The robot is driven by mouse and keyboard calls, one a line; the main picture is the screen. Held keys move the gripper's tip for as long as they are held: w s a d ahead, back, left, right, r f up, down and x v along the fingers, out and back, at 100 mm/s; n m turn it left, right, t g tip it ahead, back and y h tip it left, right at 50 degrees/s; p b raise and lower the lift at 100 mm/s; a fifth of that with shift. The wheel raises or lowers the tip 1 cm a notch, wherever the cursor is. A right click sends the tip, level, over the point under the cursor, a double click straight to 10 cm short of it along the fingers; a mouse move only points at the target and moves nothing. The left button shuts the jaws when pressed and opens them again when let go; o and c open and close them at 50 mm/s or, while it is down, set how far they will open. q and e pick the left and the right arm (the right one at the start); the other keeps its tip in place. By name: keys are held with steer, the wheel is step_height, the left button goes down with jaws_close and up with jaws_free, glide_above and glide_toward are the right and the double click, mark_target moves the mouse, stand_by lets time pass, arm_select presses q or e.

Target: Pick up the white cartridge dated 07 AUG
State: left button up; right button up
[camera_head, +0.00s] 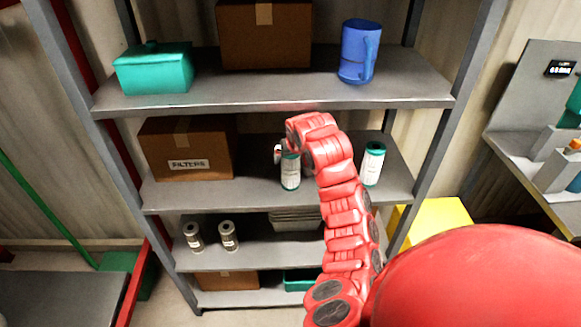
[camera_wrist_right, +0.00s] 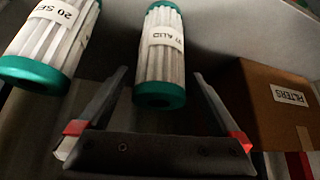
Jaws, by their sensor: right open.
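A white pleated cartridge with green ends (camera_head: 290,171) stands on the middle shelf. In the right wrist view this cartridge (camera_wrist_right: 161,62) is central, and its label appears to read 07 AUG, turned over. A second white cartridge (camera_head: 372,164) stands to the right on the same shelf; in the right wrist view (camera_wrist_right: 48,42) its label starts with 20 SE. My right gripper (camera_wrist_right: 159,74) is open and empty, its fingers to either side of the central cartridge's near green end. In the head view my right gripper (camera_head: 280,153) is small and partly hidden by my red arm. My left gripper is not in view.
A FILTERS box (camera_head: 187,150) stands left of the cartridge on the same shelf; the upper shelf (camera_head: 270,92) is overhead. Two grey canisters (camera_head: 228,236) stand on the shelf below. A blue jug (camera_head: 359,52) and teal box (camera_head: 153,68) are above.

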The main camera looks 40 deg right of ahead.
jaws_close()
stand_by(0.3)
stand_by(0.3)
